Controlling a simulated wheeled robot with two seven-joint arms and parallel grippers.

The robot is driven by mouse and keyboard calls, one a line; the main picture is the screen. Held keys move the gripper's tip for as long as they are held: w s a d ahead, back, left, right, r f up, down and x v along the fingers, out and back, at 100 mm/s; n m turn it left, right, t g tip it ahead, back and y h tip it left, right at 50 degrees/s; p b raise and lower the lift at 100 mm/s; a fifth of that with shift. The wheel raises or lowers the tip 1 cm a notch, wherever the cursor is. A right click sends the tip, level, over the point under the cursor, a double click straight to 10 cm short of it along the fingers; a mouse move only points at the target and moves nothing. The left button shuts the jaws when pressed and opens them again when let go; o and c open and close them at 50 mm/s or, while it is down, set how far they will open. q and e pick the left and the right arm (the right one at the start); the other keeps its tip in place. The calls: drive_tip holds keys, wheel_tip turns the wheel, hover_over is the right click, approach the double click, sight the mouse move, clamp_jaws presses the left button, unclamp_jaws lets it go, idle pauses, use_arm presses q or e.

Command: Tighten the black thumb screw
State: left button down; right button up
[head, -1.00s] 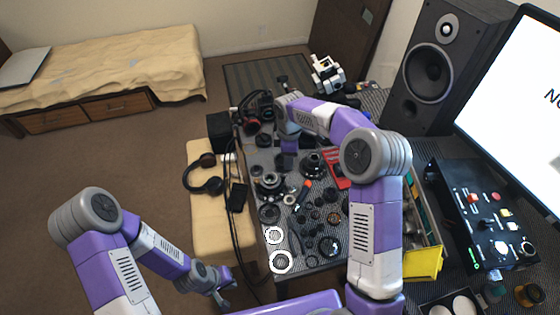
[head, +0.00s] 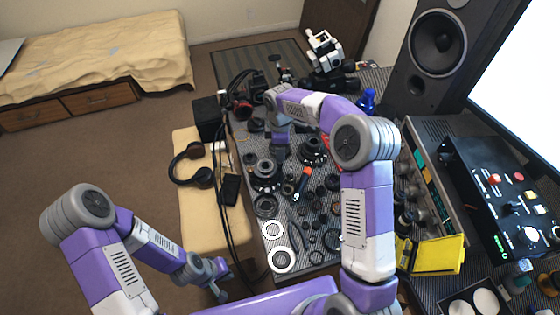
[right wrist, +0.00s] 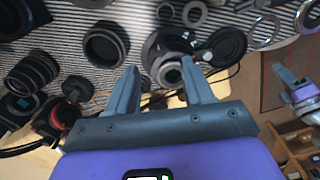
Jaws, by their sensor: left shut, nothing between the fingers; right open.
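I cannot pick out the black thumb screw for certain among the many small dark parts. My right gripper (head: 280,148) points down over the table's middle; its fingers also show in the right wrist view (right wrist: 160,72), open and with a gap between them. A dark lens assembly (right wrist: 168,52) with a round grey end shows beyond and between the fingertips; I cannot tell whether anything touches it. A black lens body (head: 265,174) stands on the table in the head view. My left gripper (head: 221,284) is shut and empty, low at the left, off the table.
The table (head: 283,215) is crowded with black rings and lens parts. White rings (head: 281,259) lie near its front. Headphones (head: 190,165) lie on the bench at left. A yellow bin (head: 437,254), a control box (head: 495,190) and a speaker (head: 438,45) stand at right.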

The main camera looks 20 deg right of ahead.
sight(280, 163)
wheel_tip(280, 163, down, 6)
drive_tip(key=shift+f+b, duration=0.15)
drive_tip(key=shift+b, duration=0.4)
drive_tip(key=shift+c, duration=0.2)
clamp_jaws()
